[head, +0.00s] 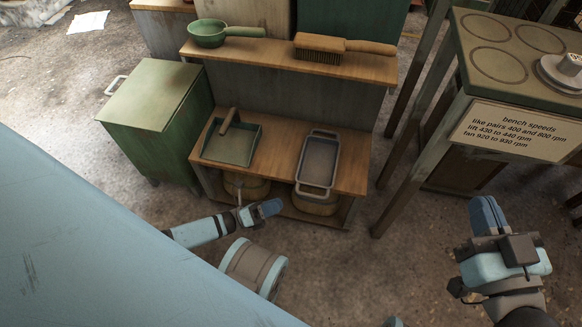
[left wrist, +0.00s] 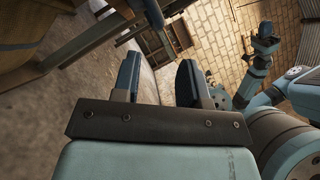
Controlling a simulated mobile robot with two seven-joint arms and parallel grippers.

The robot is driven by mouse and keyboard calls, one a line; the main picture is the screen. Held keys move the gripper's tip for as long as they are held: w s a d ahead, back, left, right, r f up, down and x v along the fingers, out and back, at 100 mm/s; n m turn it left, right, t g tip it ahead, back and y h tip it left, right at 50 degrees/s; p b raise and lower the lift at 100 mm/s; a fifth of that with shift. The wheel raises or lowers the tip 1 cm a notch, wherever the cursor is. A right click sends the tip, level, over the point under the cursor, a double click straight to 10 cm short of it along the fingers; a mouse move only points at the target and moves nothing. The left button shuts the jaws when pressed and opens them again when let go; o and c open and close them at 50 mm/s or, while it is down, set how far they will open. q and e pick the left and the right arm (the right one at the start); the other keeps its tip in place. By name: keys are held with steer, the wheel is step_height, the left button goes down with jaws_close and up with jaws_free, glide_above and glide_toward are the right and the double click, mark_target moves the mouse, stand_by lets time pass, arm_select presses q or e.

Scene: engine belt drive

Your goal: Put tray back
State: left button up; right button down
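A grey metal tray (head: 318,162) with a raised rim and a handle at each end lies on the lower wooden shelf of a bench, at its right side. It looks empty. My left gripper (head: 264,210) is in front of the bench, below and to the left of the tray and apart from it. In the left wrist view its two fingers (left wrist: 158,80) stand apart with nothing between them. My right gripper (head: 486,215) is at the right over the floor, well away from the tray; its finger gap cannot be made out.
A green dustpan (head: 231,142) lies left of the tray. A green scoop (head: 208,33) and a brush (head: 320,48) lie on the upper shelf. A green lidded bin (head: 150,95) stands left. A table with a speed sign (head: 515,132) stands right. Open floor lies in front.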

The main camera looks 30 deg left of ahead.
arm_select(q)
steer(key=shift+v, duration=1.25)
